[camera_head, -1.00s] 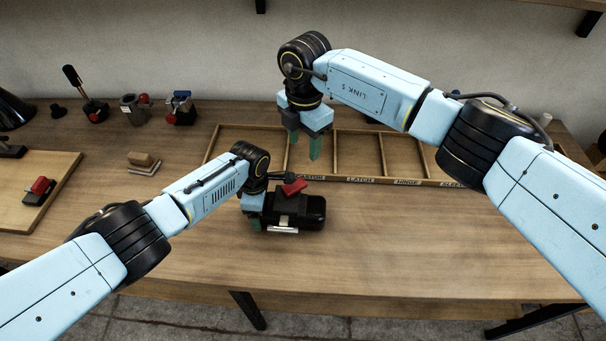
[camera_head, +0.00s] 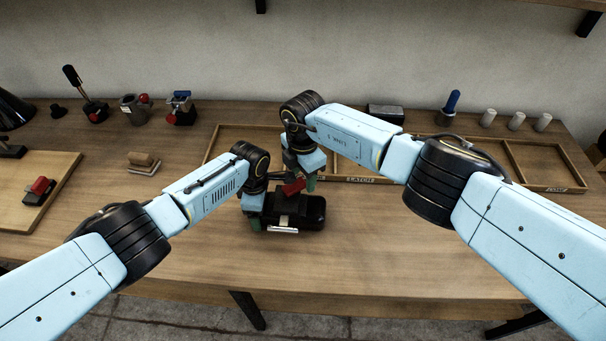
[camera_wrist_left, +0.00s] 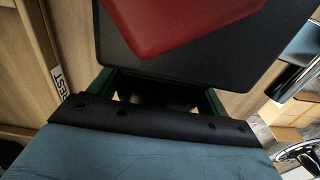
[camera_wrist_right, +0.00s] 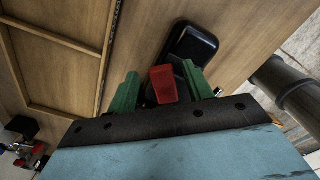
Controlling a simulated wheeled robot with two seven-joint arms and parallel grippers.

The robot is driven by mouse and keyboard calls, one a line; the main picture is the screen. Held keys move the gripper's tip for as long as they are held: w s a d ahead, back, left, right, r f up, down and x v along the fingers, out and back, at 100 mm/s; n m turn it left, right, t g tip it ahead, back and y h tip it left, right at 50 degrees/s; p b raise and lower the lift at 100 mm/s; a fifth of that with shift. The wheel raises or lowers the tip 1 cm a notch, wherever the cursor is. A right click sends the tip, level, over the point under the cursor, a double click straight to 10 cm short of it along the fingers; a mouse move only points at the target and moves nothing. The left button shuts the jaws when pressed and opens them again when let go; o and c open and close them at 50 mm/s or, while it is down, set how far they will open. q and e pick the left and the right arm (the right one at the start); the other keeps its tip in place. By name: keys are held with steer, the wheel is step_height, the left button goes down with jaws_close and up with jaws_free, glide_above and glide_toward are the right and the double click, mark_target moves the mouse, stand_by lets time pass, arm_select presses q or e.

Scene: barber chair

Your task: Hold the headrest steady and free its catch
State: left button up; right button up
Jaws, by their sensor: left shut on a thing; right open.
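The black headrest (camera_head: 313,212) lies on the bench near its middle, with a pale metal strip on its front side. Its red catch (camera_head: 293,187) is on top and also shows in the right wrist view (camera_wrist_right: 162,84). My left gripper (camera_head: 256,222) is shut on the left end of the headrest; in the left wrist view the dark headrest (camera_wrist_left: 200,62) fills the space past the green fingers. My right gripper (camera_wrist_right: 161,92) is open just above the headrest, its green fingers on either side of the red catch. I cannot tell if they touch it.
A divided wooden tray (camera_head: 520,184) with labels lies behind the headrest. A wooden board (camera_head: 60,165) with a red-topped clamp is at left. Several small fixtures stand along the back. The bench in front of the headrest is clear.

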steer(key=shift+f, duration=0.25)
steer(key=c, duration=1)
steer(key=shift+w+a+n, duration=0.35)
steer(key=shift+n, duration=0.75)
steer(key=shift+w+a+n, duration=0.3)
steer(key=shift+w+n, duration=0.05)
steer(key=shift+n, duration=0.75)
steer(key=o, duration=1)
steer(key=shift+r, duration=0.1)
step_height(320, 180, up, 12)
